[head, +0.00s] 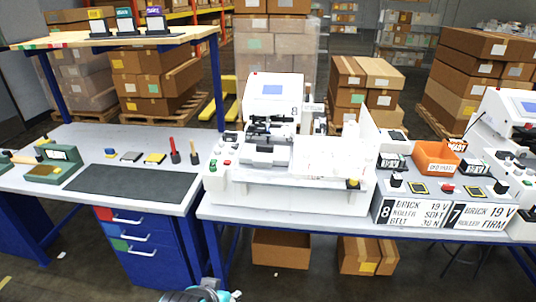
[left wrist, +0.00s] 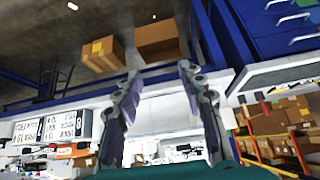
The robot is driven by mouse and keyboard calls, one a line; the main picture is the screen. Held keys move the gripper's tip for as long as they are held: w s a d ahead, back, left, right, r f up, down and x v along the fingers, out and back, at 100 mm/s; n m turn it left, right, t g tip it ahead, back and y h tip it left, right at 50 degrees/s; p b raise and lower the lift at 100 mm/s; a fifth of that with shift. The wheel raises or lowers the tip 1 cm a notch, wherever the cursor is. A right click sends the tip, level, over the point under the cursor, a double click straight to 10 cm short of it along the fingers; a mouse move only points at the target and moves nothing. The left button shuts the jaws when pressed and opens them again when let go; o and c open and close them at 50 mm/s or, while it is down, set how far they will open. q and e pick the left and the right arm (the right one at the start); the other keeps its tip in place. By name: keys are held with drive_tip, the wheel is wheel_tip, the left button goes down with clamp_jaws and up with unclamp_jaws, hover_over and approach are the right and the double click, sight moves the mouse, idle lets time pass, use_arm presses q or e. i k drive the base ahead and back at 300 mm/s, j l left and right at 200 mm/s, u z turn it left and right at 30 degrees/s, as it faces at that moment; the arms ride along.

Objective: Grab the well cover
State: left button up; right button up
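A white plotter machine (head: 290,165) stands on the middle bench, with a dark mechanism (head: 265,150) in its centre. A clear or white panel (head: 368,135) stands up at its right side. I cannot tell which part is the well cover. My left gripper (left wrist: 160,72) is open and empty in the left wrist view, its two fingers well apart. The bench and machine appear upside down beyond it, out of its reach. A grey and teal part of my arm shows at the bottom edge of the head view. My right gripper is not in view.
A left bench holds a dark mat (head: 130,182), small tools and a green device (head: 55,165). An orange bin (head: 436,158) and control boxes with signs (head: 408,212) stand right of the machine. Cardboard boxes (head: 280,249) lie under the bench. A blue drawer unit (head: 150,240) stands at left.

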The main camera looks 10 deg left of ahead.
sight(280, 155)
drive_tip(key=i+l+u, duration=0.15)
drive_tip(key=i, duration=0.8)
